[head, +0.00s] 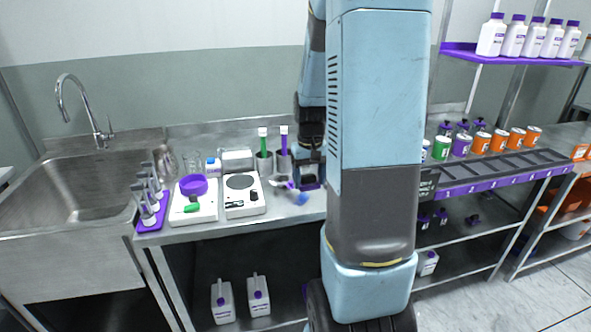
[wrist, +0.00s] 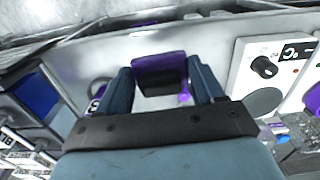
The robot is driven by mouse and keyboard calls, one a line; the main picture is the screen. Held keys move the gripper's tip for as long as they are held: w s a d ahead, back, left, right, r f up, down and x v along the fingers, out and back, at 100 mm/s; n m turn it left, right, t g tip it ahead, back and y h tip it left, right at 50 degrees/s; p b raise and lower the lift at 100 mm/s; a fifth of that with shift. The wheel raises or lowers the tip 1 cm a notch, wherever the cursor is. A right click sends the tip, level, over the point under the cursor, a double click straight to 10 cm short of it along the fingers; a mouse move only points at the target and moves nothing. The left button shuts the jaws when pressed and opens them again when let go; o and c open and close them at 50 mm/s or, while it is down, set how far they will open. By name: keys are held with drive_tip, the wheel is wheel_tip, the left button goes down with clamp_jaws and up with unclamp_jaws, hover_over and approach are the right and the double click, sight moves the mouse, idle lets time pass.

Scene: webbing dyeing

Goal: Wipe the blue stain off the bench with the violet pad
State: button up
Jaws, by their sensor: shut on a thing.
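The violet pad (wrist: 158,64), with a dark grip, sits between the two fingers of my gripper (wrist: 160,84) in the wrist view; the gripper is shut on it. In the head view, my gripper (head: 307,172) is low over the bench, partly hidden by my own arm, with the violet pad (head: 310,186) below it. The blue stain (head: 301,199) is a small patch on the bench near the front edge, just left of and in front of the pad. I cannot tell whether the pad touches the bench. I cannot make out the stain in the wrist view.
A white balance (head: 244,205) and a second white device with a violet bowl (head: 193,185) stand left of the stain. A small violet-and-white item (head: 285,184) lies beside the stain. A sink (head: 75,190) is far left.

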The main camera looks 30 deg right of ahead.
drive_tip(key=shift+w, duration=0.45)
drive_tip(key=shift+a, duration=0.15)
hover_over(305, 207)
drive_tip(key=shift+s+f, duration=0.15)
drive_tip(key=shift+f, duration=2.8)
drive_tip(key=shift+f, duration=0.95)
